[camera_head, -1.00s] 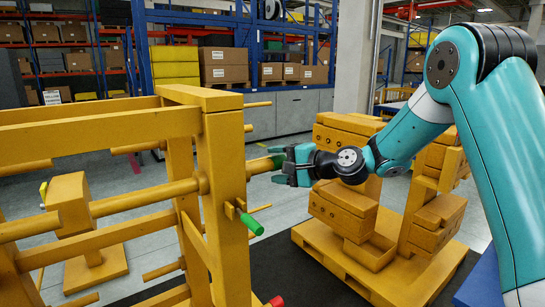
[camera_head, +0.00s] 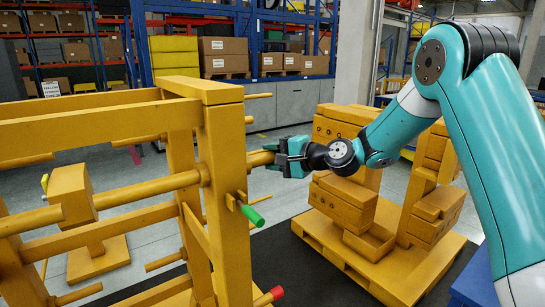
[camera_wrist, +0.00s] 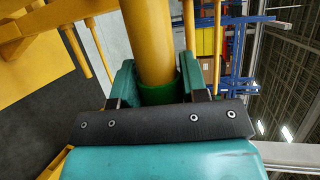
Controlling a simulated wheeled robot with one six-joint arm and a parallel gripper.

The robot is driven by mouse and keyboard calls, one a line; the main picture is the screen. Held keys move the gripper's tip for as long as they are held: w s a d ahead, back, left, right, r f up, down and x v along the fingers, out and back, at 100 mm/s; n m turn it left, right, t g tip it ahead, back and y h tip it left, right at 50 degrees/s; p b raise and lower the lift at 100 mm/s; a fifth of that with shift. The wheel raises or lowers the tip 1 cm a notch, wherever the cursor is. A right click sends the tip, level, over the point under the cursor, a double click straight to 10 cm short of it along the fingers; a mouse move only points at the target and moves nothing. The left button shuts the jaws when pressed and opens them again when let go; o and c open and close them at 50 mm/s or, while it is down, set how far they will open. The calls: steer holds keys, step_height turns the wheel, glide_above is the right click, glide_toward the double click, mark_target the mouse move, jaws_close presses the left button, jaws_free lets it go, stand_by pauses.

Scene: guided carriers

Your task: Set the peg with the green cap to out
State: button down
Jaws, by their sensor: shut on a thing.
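The yellow peg (camera_head: 259,159) sticks out to the right from the upright post of a yellow wooden frame (camera_head: 227,190). Its green cap (camera_wrist: 160,93) shows in the wrist view between the two fingers, at the end of the thick yellow rod (camera_wrist: 147,40). My gripper (camera_head: 284,158) is shut on that capped end, with a finger on either side; it also shows in the wrist view (camera_wrist: 158,88). In the head view the fingers hide the cap. How far the peg is drawn out of the post I cannot tell.
A green-ended lever (camera_head: 250,213) and a red-capped rod (camera_head: 270,295) stick out lower on the same frame. A pallet (camera_head: 372,262) with yellow wooden blocks stands behind and right of my gripper. Dark floor (camera_head: 290,260) lies clear between frame and pallet.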

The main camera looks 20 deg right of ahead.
steer(key=w+d, duration=0.2)
steer(key=d, duration=0.5)
steer(key=w+d, duration=0.2)
steer(key=d, duration=0.5)
steer(key=shift+w+d, duration=0.3)
steer(key=shift+w, duration=0.05)
steer(key=c, duration=0.7)
jaws_free()
steer(key=shift+d, duration=0.2)
steer(key=shift+o, duration=0.2)
steer(key=shift+a, duration=0.2)
steer(key=b+v, duration=0.5)
steer(key=v, duration=1.2)
steer(key=shift+s, duration=0.2)
steer(key=shift+d, duration=0.15)
